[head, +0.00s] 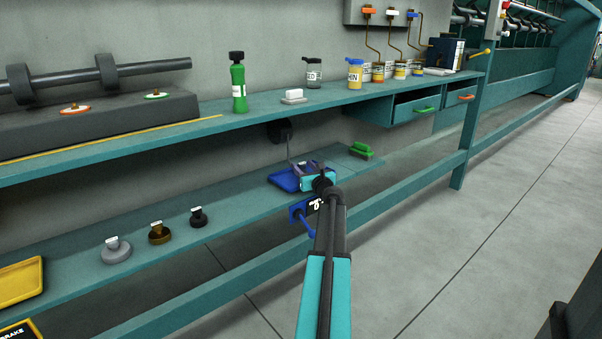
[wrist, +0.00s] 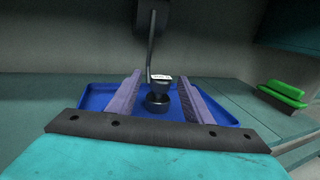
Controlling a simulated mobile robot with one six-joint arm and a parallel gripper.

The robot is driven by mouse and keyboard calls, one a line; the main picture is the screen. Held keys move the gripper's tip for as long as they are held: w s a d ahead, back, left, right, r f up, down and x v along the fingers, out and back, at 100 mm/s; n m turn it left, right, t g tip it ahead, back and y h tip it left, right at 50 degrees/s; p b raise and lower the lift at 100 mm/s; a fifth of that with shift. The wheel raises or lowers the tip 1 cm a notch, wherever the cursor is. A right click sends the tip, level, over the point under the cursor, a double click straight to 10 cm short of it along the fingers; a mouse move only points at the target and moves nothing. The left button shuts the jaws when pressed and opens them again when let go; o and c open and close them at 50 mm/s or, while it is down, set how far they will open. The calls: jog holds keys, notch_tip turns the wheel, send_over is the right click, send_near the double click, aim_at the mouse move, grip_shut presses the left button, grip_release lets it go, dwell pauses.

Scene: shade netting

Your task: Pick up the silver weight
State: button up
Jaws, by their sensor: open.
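The silver weight (head: 116,252) is a round grey disc with a knob and a small white tag. It stands on the lower teal shelf (head: 70,262), at the left in the head view, and does not show in the wrist view. My gripper (head: 308,166) is far to its right, over the blue tray (head: 284,180). In the wrist view my gripper (wrist: 160,77) is open, its two purple-grey fingers apart. A dark round piece with a white label (wrist: 158,95) shows between them at the tray; I cannot tell whether they touch it.
A brass weight (head: 159,233) and a black weight (head: 198,217) stand right of the silver one. A yellow tray (head: 20,281) lies left. The upper shelf (head: 200,116) overhangs behind; a rail runs in front.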

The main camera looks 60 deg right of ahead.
jog(key=shift+c, duration=0.3)
grip_shut()
jog(key=shift+r, duration=0.15)
jog(key=shift+r+p, duration=0.4)
jog(key=shift+r, duration=0.1)
notch_tip(320, 180, up, 3)
jog(key=shift+f+p, duration=0.1)
jog(key=shift+p, duration=0.65)
jog(key=p+v, duration=0.2)
jog(key=v, duration=1.4)
jog(key=shift+r+p, duration=0.4)
jog(key=shift+r, duration=0.1)
jog(key=shift+a, duration=0.15)
